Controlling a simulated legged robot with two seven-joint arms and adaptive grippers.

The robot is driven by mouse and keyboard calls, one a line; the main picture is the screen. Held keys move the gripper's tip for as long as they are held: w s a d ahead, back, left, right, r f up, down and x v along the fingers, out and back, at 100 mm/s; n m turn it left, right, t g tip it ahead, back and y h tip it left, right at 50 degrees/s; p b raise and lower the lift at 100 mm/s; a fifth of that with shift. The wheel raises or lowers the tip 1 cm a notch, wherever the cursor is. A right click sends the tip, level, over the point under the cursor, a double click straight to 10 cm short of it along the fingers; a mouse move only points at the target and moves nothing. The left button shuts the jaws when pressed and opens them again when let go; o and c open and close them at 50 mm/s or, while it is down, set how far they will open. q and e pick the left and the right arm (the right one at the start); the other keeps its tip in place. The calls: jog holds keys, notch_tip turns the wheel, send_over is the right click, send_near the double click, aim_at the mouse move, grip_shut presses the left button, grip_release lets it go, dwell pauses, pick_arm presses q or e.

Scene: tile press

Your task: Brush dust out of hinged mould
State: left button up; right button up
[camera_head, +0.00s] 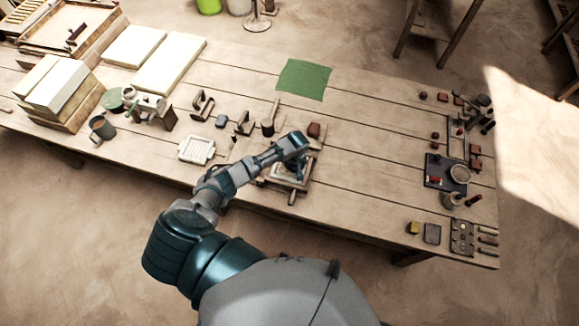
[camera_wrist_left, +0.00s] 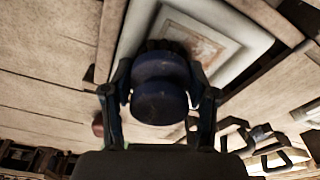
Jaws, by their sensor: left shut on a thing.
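The mould (camera_head: 299,187) lies on the wooden table below my left gripper (camera_head: 296,168), largely hidden by it in the head view. In the left wrist view the mould (camera_wrist_left: 250,42) shows a pale grey frame around a brownish, patterned recess. My left gripper is shut on a dark blue, rounded brush (camera_wrist_left: 160,98), with a finger on each side of it. The brush's dark tip is over the near part of the recess; whether it touches the surface cannot be told. My right gripper is not in view.
A green mat (camera_head: 304,80) lies at the back of the table (camera_head: 375,150). A white grid tile (camera_head: 197,150) and several metal clamps are left of the mould. Tools and a dark tray (camera_head: 436,170) stand at right. The tabletop between mould and tray is clear.

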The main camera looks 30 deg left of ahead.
pick_arm(q)
jog(key=shift+w+d, duration=0.35)
jog(key=shift+d, duration=0.25)
jog(key=shift+w+d, duration=0.1)
jog(key=shift+w, duration=0.05)
jog(key=shift+c, duration=0.5)
jog(key=shift+w+r+b, duration=0.15)
jog(key=shift+w+b, duration=0.1)
jog(key=shift+b, duration=0.15)
jog(key=shift+w+a+p, duration=0.15)
jog(key=shift+a+p, duration=0.3)
jog(key=shift+a, duration=0.55)
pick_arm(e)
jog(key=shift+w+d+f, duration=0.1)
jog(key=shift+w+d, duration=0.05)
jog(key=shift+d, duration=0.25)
